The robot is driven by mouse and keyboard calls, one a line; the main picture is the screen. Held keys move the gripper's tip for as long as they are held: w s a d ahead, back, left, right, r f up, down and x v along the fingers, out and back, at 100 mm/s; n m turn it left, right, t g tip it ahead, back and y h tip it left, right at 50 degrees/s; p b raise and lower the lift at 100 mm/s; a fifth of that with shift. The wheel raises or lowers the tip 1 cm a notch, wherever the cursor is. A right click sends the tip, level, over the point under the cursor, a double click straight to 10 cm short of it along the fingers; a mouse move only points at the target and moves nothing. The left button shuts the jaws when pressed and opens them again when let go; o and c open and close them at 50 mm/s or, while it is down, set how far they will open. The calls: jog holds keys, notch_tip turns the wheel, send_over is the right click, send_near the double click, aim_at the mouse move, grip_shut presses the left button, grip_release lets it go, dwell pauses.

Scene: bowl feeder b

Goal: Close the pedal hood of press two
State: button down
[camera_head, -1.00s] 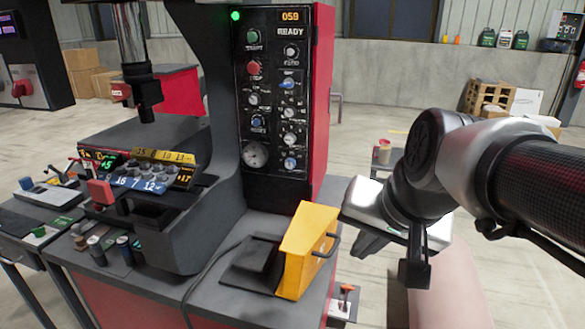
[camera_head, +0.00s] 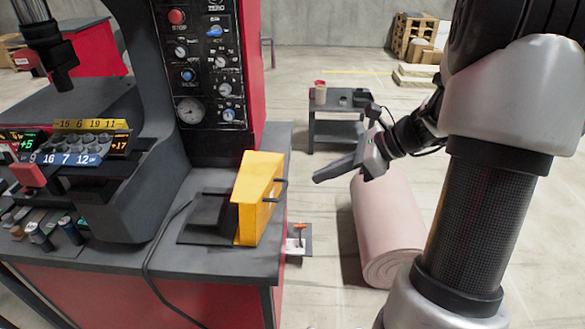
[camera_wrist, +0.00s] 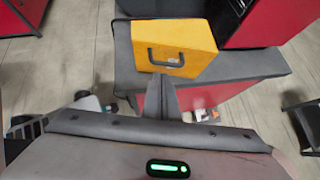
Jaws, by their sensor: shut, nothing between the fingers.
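The pedal hood (camera_head: 259,197) is a yellow box-like cover with a dark handle (camera_head: 268,190) on its right face. It stands upright at the right end of the grey press bench, beside a dark pedal (camera_head: 208,211) that lies uncovered to its left. In the wrist view the hood (camera_wrist: 166,44) and its handle (camera_wrist: 166,57) are ahead of the fingers. My gripper (camera_head: 318,179) is shut and empty, to the right of the hood, apart from it and pointing left. In the wrist view my gripper's fingertips (camera_wrist: 160,78) show just below the handle.
The press control panel (camera_head: 207,60) rises behind the hood. A dark cable (camera_head: 160,245) runs along the bench top. A small grey cart (camera_head: 338,120) stands behind. The floor between bench and roll is mostly clear.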

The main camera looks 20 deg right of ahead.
aim_at(267, 189)
jog(key=b+x, duration=0.1)
jog(key=x, duration=0.7)
jog(key=shift+a+f, duration=0.2)
jog(key=shift+f, duration=0.1)
jog(key=w+a, duration=0.1)
jog(key=a, duration=0.1)
jog(key=w+a, duration=0.1)
jog(key=shift+w+a, duration=0.3)
jog(key=shift+a, duration=0.1)
jog(key=shift+r, duration=0.15)
